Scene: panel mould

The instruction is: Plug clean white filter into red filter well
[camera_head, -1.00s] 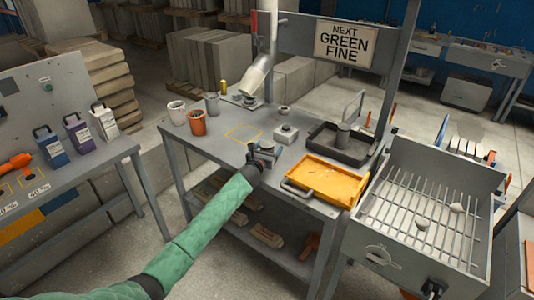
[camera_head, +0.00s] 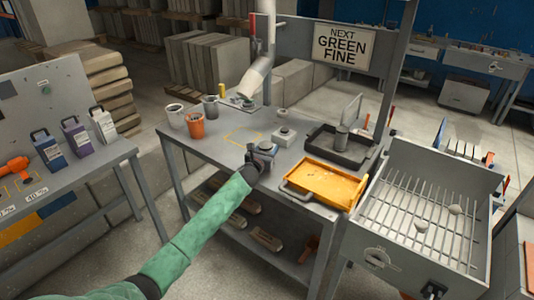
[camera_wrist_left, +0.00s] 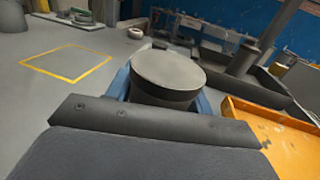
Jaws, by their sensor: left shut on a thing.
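My left gripper (camera_head: 266,153) is shut on a round piece (camera_wrist_left: 168,75) with a flat pale grey top and a dark side. In the left wrist view it sits between blue fingers. I cannot tell whether the held piece is the clean white filter. No red filter well shows clearly. An orange-red cup (camera_head: 197,126) stands at the table's left side. My right gripper is not in view.
The yellow tray (camera_head: 322,186) and a black tray (camera_head: 345,150) lie right of the gripper, beside a grey grated bin (camera_head: 428,215). A yellow outlined square (camera_head: 243,135) on the table is bare.

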